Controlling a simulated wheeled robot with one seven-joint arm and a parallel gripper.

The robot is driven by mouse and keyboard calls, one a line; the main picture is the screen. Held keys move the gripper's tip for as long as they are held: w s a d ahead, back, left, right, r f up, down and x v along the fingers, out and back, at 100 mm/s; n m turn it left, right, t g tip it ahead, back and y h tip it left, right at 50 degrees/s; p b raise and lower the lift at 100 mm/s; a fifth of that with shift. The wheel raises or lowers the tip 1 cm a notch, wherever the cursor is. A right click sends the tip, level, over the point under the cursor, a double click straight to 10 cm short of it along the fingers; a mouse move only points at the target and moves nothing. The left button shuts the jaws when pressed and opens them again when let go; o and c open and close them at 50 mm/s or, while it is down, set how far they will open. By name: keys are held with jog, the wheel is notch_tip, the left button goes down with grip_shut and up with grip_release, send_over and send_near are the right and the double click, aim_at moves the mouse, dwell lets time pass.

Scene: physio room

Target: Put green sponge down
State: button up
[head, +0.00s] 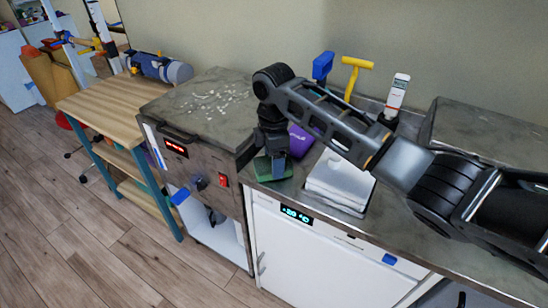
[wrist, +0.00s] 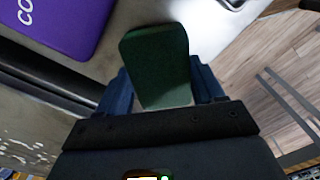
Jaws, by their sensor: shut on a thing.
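My gripper (head: 272,165) is shut on the green sponge (head: 262,168), near the front edge of the grey counter (head: 297,183). In the wrist view the dark green sponge (wrist: 157,65) sits between the two blue fingers of my gripper (wrist: 160,88). The counter surface (wrist: 165,12) shows beyond it. I cannot tell whether the sponge touches the counter.
A white bottle (head: 397,93) and blue and yellow handled tools stand at the wall. Left is a unit with a speckled grey top (head: 205,100).

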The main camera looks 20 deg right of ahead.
jog(key=shift+f, duration=0.35)
jog(key=o, duration=1)
jog(key=shift+r, duration=0.1)
notch_tip(320, 180, up, 12)
jog(key=b, duration=0.1)
jog(key=shift+r, duration=0.15)
